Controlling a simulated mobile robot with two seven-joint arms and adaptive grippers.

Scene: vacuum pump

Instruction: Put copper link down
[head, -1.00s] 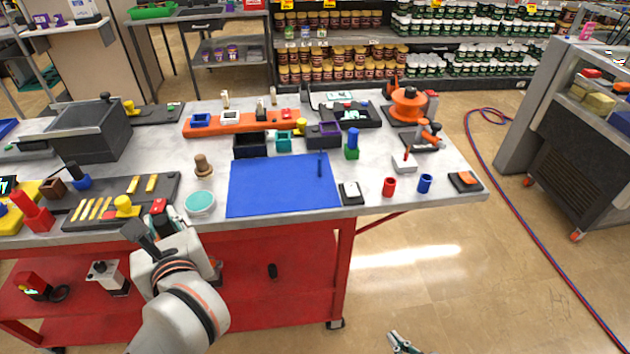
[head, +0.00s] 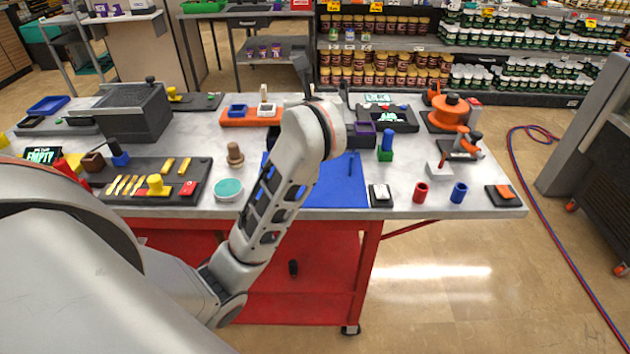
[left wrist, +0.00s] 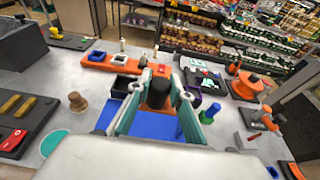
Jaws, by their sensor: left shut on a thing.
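My left arm reaches in from the left over the bench in the head view. Its gripper is mostly hidden there behind the wrist. In the left wrist view the left gripper (left wrist: 161,76) has its two fingers on either side of a dark piece (left wrist: 158,95) with a reddish-brown part at the tips. It is shut on this piece, which I take to be the copper link. The piece appears over or beyond the blue mat (left wrist: 150,125); its height is unclear. The blue mat also shows in the head view (head: 340,188), partly covered by my arm. My right gripper is not in view.
A dark tray (head: 130,192) with yellow bars and a red block lies left. A teal disc (head: 228,187) and brown knob (head: 235,153) stand beside the mat. Red (head: 420,192) and blue (head: 458,192) cylinders stand right. An orange holder (head: 240,120) is behind.

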